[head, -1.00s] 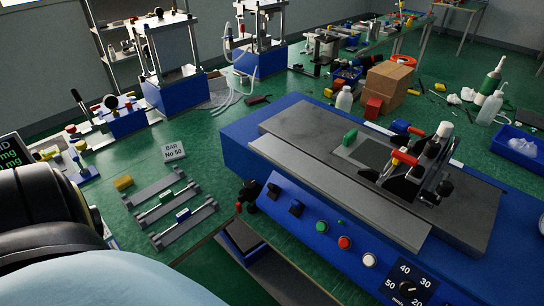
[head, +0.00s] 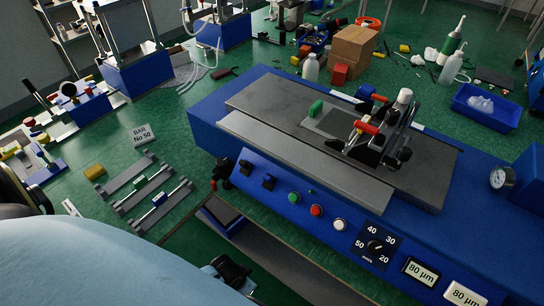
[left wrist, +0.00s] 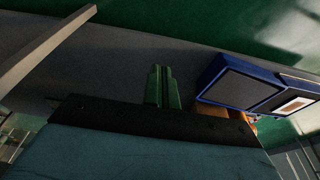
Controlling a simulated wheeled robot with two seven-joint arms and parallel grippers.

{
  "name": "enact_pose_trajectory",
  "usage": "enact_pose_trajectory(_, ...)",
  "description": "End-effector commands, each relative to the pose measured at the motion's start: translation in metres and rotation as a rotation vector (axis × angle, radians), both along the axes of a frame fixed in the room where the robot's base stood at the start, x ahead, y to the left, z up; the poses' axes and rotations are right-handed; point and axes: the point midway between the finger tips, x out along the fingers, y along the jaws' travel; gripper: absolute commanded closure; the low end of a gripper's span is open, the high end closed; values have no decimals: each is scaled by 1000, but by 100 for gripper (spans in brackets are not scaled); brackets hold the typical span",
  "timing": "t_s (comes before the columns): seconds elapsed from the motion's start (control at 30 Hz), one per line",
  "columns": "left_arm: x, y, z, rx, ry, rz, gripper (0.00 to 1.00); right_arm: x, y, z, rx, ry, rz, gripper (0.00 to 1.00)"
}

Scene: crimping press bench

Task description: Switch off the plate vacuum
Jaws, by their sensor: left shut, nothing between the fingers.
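The blue machine (head: 205,130) with a grey top plate (head: 270,98) fills the middle and right of the head view. My left gripper's green fingers (left wrist: 162,72) are together and empty in the left wrist view. My right gripper is not in view.
A red-and-black fitting (head: 222,170) sits by the machine's left front corner. A dark-topped blue tray (head: 222,217) lies below the front edge. A clamp (head: 380,130) stands on the plate.

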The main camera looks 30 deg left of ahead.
Motion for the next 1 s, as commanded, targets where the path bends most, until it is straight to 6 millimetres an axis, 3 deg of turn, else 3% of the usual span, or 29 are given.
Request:
enact_pose_trajectory(0.03,26,-7,37,-17,-28,-3,100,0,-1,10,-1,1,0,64)
enact_pose_trajectory(0.2,82,-33,149,-80,-74,-25,100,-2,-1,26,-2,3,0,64)
enact_pose_trajectory(0.4,106,-60,258,-136,-96,-85,100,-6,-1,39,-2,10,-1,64)
enact_pose_trajectory(0.73,97,-83,380,-151,-94,-215,100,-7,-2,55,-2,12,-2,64)
enact_pose_trajectory(1.0,120,-71,404,-108,-24,-220,100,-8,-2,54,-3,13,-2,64)
